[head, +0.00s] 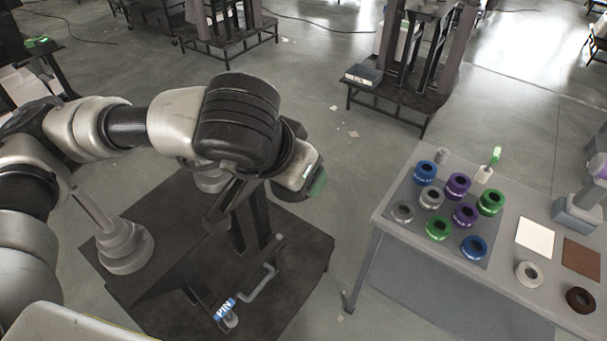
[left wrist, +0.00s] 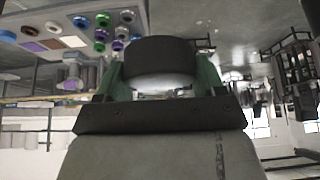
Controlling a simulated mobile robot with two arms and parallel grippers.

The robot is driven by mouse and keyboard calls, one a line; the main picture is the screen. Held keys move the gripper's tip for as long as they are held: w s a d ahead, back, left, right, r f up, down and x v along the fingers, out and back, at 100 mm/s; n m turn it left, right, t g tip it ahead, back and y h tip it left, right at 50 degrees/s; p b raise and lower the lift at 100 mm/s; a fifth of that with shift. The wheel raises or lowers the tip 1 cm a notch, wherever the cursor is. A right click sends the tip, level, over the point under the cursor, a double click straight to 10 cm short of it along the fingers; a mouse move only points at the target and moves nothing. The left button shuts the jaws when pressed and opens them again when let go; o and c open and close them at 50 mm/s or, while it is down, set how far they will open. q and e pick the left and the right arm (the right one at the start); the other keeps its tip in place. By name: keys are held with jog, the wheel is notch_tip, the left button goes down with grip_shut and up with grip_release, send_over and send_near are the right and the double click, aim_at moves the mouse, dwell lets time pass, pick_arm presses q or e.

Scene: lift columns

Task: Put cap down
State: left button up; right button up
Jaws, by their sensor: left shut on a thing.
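My left gripper (left wrist: 160,82) has green fingers and is shut on a dark round cap (left wrist: 158,55) with a paler lower edge, seen close in the left wrist view. Several ring-shaped caps in blue, purple, green and grey, such as a purple one (head: 465,215), sit on a grey mat (head: 411,186) on the table. My right gripper is not in view.
The grey table (head: 388,207) also carries a white square (head: 535,237), a brown square (head: 581,258), a pale ring (head: 529,275) and a dark brown ring (head: 580,300). A dark platform (head: 300,262) with a blue PIN label (head: 225,309) stands below my arm. Open floor separates it from the table.

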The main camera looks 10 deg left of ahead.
pick_arm(q)
jog(key=w+d+n+y, duration=0.2)
jog(key=w+d+n, duration=0.2)
jog(key=w+d, duration=0.3)
jog(key=d, duration=0.2)
jog(key=shift+w+d, duration=0.3)
jog(key=shift+w, duration=0.1)
